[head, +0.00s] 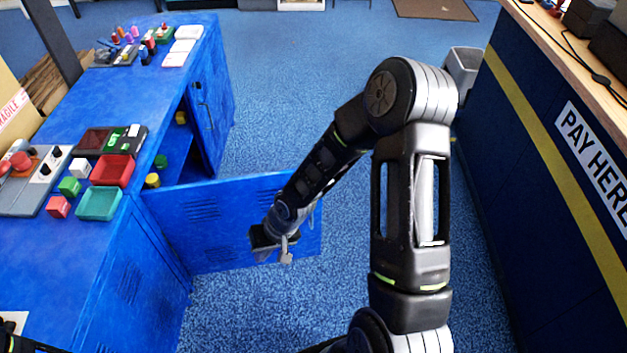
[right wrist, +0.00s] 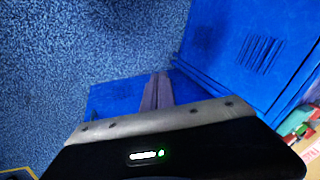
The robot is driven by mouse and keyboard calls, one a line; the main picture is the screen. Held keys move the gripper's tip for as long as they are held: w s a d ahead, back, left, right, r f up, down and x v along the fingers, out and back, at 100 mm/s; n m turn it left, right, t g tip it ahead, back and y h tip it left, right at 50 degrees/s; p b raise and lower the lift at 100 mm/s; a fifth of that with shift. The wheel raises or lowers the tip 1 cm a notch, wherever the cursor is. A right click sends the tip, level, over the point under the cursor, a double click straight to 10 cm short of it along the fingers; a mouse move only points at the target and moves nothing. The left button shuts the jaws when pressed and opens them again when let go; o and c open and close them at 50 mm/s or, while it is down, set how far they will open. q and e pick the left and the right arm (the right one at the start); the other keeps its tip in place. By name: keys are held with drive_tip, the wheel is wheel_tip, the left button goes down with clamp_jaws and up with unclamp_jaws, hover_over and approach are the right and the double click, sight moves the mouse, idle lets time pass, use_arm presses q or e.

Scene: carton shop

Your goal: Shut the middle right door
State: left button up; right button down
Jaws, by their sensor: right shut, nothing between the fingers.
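The blue cabinet (head: 110,222) stands at the left with its door side facing right. A blue vented door (head: 208,220), in the middle of that side, stands wide open, sticking out to the right from its near edge. My right gripper (head: 285,256) is shut and empty, in front of the door's face near its free end in the head view. I cannot tell whether it touches the door. In the right wrist view the closed fingers (right wrist: 157,92) overlap a blue panel (right wrist: 110,97). My left gripper cannot be made out.
A farther cabinet door (head: 212,105) with a handle is beyond the opening. Small coloured items, including a yellow one (head: 152,181), sit inside. Trays, including a green one (head: 99,203), lie on top. A counter (head: 560,190) stands at right; carpet lies between.

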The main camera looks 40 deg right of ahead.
use_arm(q)
wheel_tip(320, 180, down, 3)
drive_tip(key=shift+r+b, duration=0.2)
drive_tip(key=shift+b, duration=0.6)
use_arm(e)
drive_tip(key=w+d+r+h, duration=0.1)
drive_tip(key=d+r, duration=0.2)
drive_tip(key=d, duration=0.4)
drive_tip(key=w+d+r+m+h, duration=0.1)
drive_tip(key=w+d+r+h, duration=0.1)
drive_tip(key=d+r, duration=0.2)
drive_tip(key=w+d+r+m+t+h, duration=0.1)
drive_tip(key=w+d+r+h, duration=0.1)
drive_tip(key=d, duration=0.9)
drive_tip(key=shift+w+r, duration=0.2)
drive_tip(key=shift+r, duration=0.65)
drive_tip(key=shift+f, duration=0.1)
use_arm(q)
drive_tip(key=shift+r+p, duration=0.4)
use_arm(e)
drive_tip(key=w+d+f, duration=0.3)
drive_tip(key=w+f, duration=0.4)
drive_tip(key=f, duration=0.2)
use_arm(q)
drive_tip(key=shift+r, duration=0.1)
use_arm(e)
drive_tip(key=shift+d, duration=0.15)
